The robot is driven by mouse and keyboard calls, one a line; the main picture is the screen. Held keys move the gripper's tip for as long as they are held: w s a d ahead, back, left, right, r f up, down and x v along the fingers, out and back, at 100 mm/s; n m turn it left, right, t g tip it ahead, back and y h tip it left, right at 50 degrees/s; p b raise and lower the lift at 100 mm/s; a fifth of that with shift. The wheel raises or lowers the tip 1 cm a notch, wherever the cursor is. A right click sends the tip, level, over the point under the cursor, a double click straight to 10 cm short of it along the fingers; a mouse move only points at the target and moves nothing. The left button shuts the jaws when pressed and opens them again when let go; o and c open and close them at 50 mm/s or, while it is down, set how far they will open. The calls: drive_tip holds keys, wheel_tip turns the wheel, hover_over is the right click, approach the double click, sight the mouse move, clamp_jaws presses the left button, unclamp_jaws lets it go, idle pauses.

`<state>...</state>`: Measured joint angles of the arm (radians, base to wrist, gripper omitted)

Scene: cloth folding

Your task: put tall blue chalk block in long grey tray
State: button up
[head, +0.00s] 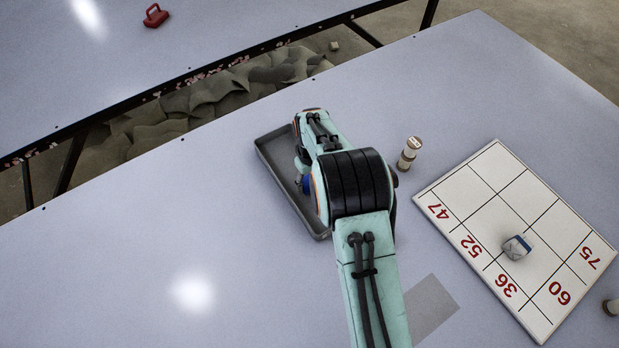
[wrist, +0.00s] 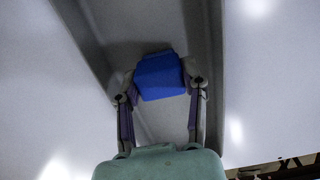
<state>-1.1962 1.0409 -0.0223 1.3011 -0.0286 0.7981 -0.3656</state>
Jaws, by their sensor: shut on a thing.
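The blue chalk block (wrist: 160,78) sits between the fingers of my gripper (wrist: 160,92) in the wrist view, and the gripper is shut on it. Behind the block in that view is the floor of the long grey tray (wrist: 152,22). In the head view the grey tray (head: 268,160) lies on the table, left of my arm, which covers part of it. A small blue patch of the block (head: 306,184) shows beside my arm, over the tray. I cannot tell whether the block touches the tray floor.
A white numbered board (head: 470,195) lies to the right with a white and blue block (head: 516,247) on it. A small cylinder (head: 409,153) stands between my arm and the board. Another cylinder (head: 610,307) is at the right edge. The table's left front is clear.

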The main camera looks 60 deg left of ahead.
drive_tip(key=o, duration=1.1)
drive_tip(key=shift+f, duration=0.1)
drive_tip(key=shift+o, duration=0.2)
